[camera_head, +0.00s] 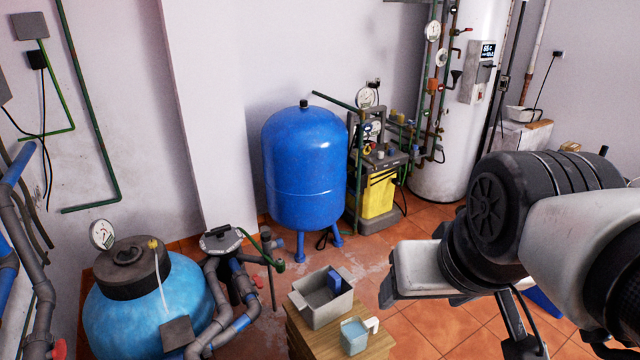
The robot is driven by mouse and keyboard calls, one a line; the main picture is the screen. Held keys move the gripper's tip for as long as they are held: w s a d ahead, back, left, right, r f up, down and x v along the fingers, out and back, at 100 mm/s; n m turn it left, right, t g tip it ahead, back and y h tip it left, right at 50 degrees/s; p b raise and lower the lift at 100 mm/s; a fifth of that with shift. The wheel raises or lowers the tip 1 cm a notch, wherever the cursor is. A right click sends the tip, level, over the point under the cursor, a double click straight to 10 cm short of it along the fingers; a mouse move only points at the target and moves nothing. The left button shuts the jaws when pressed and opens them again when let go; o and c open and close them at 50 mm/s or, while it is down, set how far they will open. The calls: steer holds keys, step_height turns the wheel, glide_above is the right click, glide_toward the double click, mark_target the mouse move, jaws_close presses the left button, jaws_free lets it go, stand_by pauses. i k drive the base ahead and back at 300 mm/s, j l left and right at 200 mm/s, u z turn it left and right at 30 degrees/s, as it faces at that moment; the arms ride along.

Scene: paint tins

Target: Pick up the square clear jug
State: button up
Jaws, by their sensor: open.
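The square clear jug (354,337) has a bluish tint and a pale handle on its right side. It stands upright on a small wooden table (378,348) at the bottom centre. My gripper (524,338) shows only in part, as dark finger parts at the lower right below my arm. It is open, well to the right of the jug and apart from it. The bottom edge of the picture cuts it off, so its fingertips are not clearly seen.
A grey open bin (318,316) with a blue item (334,283) in it stands just behind and left of the jug. A light-blue tank (130,312) with pipes is at the left. A tall blue tank (303,170) stands behind. Tiled floor (425,322) lies right of the table.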

mark_target(354, 331)
steer(key=i+l+u, duration=0.2)
steer(key=i+l, duration=0.45)
steer(key=l+u, duration=0.15)
steer(key=u, duration=1.25)
